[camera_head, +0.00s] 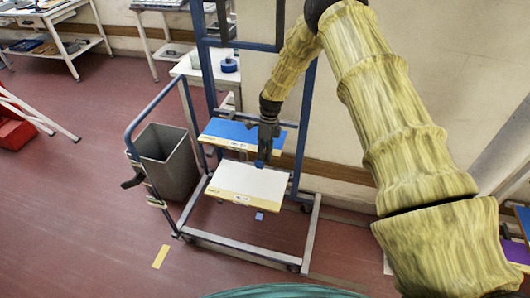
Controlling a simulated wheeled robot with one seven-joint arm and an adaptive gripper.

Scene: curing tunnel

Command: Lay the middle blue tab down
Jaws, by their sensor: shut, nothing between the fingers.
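A small blue tab (259,164) shows at the far edge of a white board with a yellow front strip, directly below my gripper. Another small blue tab (259,216) shows just below the board's front strip. I cannot tell which of them is the middle one, nor clearly whether either stands up or lies flat. My gripper (264,152) points down, shut and empty, over the gap between the white board (252,182) and a blue board behind it. The fingertips appear close to the upper tab; contact cannot be told.
The boards sit on a blue-framed trolley (235,246). The blue board (232,131) is behind the white one.

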